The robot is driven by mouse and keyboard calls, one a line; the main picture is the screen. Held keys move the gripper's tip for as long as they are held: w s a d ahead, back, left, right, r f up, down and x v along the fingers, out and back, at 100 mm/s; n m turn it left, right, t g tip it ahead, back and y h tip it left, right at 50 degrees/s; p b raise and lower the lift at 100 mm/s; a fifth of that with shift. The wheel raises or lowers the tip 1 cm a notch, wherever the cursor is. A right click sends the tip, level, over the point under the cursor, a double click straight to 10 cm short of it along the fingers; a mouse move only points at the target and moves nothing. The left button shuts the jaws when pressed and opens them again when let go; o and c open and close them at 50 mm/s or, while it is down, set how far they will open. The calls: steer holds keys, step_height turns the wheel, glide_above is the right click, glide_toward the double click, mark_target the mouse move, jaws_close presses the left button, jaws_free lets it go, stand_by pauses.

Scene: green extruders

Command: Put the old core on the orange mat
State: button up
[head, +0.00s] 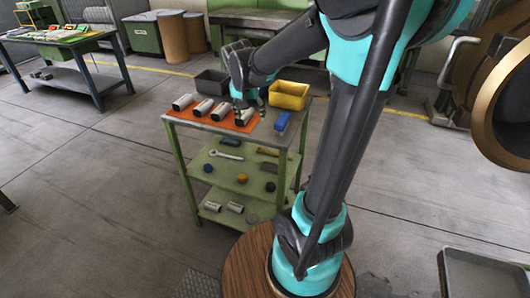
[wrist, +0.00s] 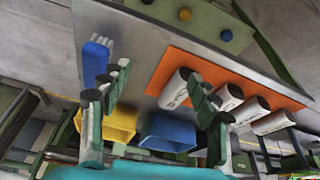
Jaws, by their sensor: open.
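The orange mat (head: 212,120) lies on the top of a green cart. Several pale cylindrical cores with dark ends lie side by side on it; which is the old core I cannot tell. The rightmost core (head: 243,117) lies just below my gripper (head: 249,105). In the wrist view the nearest core (wrist: 174,90) lies on the mat (wrist: 205,64) near its edge, close to the right finger. My gripper (wrist: 158,80) is open, with its fingers spread over the cart top and nothing held between them.
Lower shelves hold a wrench (head: 226,155) and small parts.

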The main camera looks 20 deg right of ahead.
steer(key=s+d+f+n+y, duration=0.1)
steer(key=s+f+n, duration=0.1)
steer(key=s+f, duration=0.4)
steer(key=s+d+f+n, duration=0.2)
steer(key=s+f, duration=0.4)
steer(key=s, duration=0.7)
steer(key=shift+s+d+f+n+t+y, duration=0.2)
steer(key=shift+s+f+n+t+y, duration=0.15)
steer(key=shift+n, duration=0.25)
steer(key=shift+c, duration=0.4)
